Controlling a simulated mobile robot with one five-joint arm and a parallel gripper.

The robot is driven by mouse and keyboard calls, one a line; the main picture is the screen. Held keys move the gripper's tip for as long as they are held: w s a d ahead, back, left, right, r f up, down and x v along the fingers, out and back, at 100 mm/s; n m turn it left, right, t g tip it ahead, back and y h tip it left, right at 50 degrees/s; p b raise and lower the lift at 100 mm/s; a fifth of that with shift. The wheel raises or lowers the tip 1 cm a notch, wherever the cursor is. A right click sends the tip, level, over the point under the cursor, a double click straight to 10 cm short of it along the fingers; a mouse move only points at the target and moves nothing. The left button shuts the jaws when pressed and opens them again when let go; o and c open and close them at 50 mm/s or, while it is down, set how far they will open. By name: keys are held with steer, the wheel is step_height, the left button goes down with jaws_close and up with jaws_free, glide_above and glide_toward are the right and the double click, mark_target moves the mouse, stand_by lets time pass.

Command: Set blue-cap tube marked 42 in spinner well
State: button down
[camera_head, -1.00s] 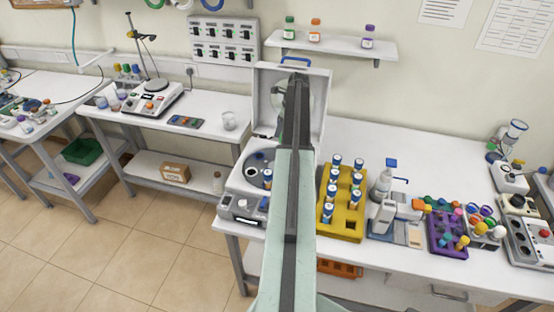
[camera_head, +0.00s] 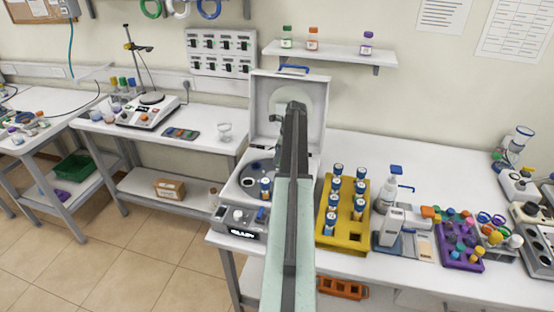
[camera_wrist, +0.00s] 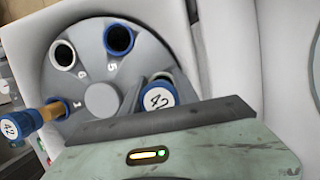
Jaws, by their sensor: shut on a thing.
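A blue-cap tube (camera_wrist: 157,97) marked 42 is at my gripper (camera_wrist: 140,108) in the wrist view, and my gripper is shut on it. Its lower body is hidden, and a well rim shows just behind it; I cannot tell whether the tube is inside that well. The grey spinner rotor (camera_wrist: 88,72) also shows two empty wells, one blue-rimmed (camera_wrist: 118,39) and one white-rimmed (camera_wrist: 63,54). Another blue-cap tube (camera_wrist: 13,127), amber-bodied and also marked 42, stands in a well at the left.
The spinner's lid (camera_head: 262,105) stands open behind the rotor. A yellow rack (camera_head: 345,235) with several blue-cap tubes stands right of my arm.

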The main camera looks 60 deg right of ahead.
steer(key=shift+s+a+f+b, duration=0.2)
steer(key=shift+f+b, duration=0.2)
steer(key=shift+b, duration=0.2)
steer(key=c, duration=1.2)
jaws_free()
steer(key=shift+r+p, duration=0.3)
steer(key=shift+p, duration=0.1)
steer(key=p+v, duration=1.2)
steer(key=shift+d+r, duration=0.15)
steer(key=shift+d, duration=0.05)
steer(key=shift+w, duration=0.1)
